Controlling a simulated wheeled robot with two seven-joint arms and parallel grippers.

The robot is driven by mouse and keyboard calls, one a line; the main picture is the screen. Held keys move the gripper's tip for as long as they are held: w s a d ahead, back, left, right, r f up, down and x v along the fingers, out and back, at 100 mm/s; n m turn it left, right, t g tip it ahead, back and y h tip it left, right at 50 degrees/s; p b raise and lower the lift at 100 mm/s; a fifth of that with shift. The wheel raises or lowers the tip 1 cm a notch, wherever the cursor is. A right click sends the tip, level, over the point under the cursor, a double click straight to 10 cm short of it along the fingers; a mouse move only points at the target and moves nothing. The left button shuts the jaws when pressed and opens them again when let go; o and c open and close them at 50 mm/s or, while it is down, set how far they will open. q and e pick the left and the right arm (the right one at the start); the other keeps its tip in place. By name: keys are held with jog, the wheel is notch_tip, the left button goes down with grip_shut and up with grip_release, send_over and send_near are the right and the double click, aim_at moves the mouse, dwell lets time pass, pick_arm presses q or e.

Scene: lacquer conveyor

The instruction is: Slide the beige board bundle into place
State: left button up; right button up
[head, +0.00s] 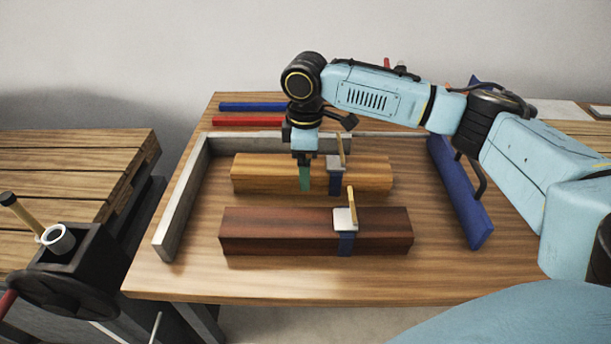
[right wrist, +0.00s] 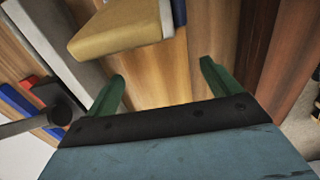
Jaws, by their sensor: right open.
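The beige board bundle (head: 262,176) lies flat on the table, a clear gap right of the grey left rail and close in front of the grey back rail. A clamp with a blue strap, grey block and yellow handle (head: 339,150) sits around its right part. My right gripper (head: 304,178) points down at the bundle's middle, left of the clamp. Its green fingers (right wrist: 160,75) are apart in the right wrist view, with the beige wood between them. One finger shows in front of the bundle in the head view; the other is hidden. My left gripper is out of view.
A dark red-brown bundle (head: 290,233) with its own clamp lies in front. The grey rail (head: 183,195) bounds the left, a blue board (head: 462,200) the right. Blue (head: 262,106) and red (head: 250,121) bars lie behind the back rail. A slatted bench (head: 75,175) stands left.

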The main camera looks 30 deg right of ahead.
aim_at(266, 164)
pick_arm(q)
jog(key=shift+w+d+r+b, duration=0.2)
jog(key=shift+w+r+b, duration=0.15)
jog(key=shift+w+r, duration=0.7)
pick_arm(e)
jog(key=shift+f, duration=1.7)
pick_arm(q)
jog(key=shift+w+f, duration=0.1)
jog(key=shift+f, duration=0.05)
